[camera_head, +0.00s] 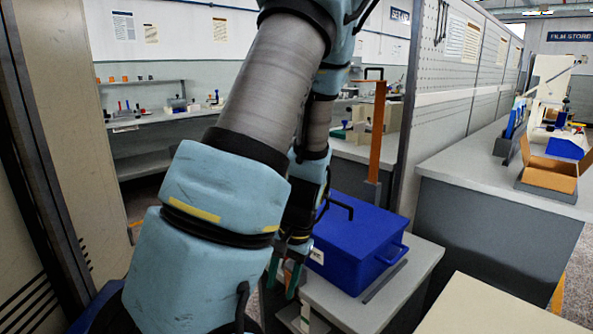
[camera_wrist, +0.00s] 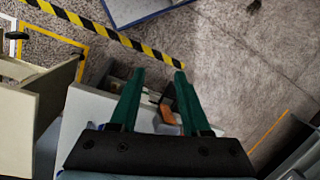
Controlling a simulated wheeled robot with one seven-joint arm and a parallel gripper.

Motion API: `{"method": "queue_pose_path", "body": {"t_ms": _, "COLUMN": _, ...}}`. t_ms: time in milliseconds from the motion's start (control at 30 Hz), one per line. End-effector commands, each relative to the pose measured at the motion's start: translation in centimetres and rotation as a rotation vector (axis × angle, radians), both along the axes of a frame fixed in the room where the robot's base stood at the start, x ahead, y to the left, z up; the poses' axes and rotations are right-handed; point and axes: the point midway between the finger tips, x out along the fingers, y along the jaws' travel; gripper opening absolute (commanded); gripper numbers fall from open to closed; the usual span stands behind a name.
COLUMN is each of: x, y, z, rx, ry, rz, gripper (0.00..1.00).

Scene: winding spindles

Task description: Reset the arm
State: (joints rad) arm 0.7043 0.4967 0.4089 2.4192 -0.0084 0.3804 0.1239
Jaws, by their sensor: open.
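My arm fills the middle of the head view and hangs down in front of the benches. My gripper (camera_head: 282,272) is at its lower end, partly hidden behind my arm, just left of a blue box. In the wrist view my gripper (camera_wrist: 159,75) shows two green fingers, apart, with nothing held between them. Below the fingers is a white surface (camera_wrist: 85,112) with an open compartment holding small items. One of them is an orange piece (camera_wrist: 167,114), seen between the fingers and well beyond them.
The blue lidded box (camera_head: 358,240) with a black handle stands on a low grey cabinet (camera_head: 408,286). An orange post (camera_head: 377,130) rises behind it. A grey bench (camera_head: 470,185) with an open cardboard box (camera_head: 552,172) is at right. Striped tape (camera_wrist: 110,35) marks the floor.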

Motion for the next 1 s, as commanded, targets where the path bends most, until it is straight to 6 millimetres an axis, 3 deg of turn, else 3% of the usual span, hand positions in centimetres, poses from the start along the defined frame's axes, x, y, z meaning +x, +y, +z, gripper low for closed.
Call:
{"method": "queue_pose_path", "body": {"t_ms": 33, "x": 0.0, "y": 0.3, "z": 1.9, "rx": -0.049, "ry": -0.018, "rz": 0.052, "gripper": 0.47}}
{"method": "queue_pose_path", "body": {"t_ms": 200, "x": -0.4, "y": 1.3, "z": 7.0, "rx": -0.169, "ry": -0.090, "rz": 0.188, "gripper": 0.47}}
{"method": "queue_pose_path", "body": {"t_ms": 400, "x": -1.0, "y": 2.8, "z": 11.6, "rx": -0.233, "ry": -0.181, "rz": 0.293, "gripper": 0.47}}
{"method": "queue_pose_path", "body": {"t_ms": 600, "x": -1.3, "y": 3.5, "z": 13.2, "rx": -0.246, "ry": -0.220, "rz": 0.330, "gripper": 0.47}}
{"method": "queue_pose_path", "body": {"t_ms": 1000, "x": -1.3, "y": 3.5, "z": 13.2, "rx": -0.246, "ry": -0.221, "rz": 0.330, "gripper": 0.47}}
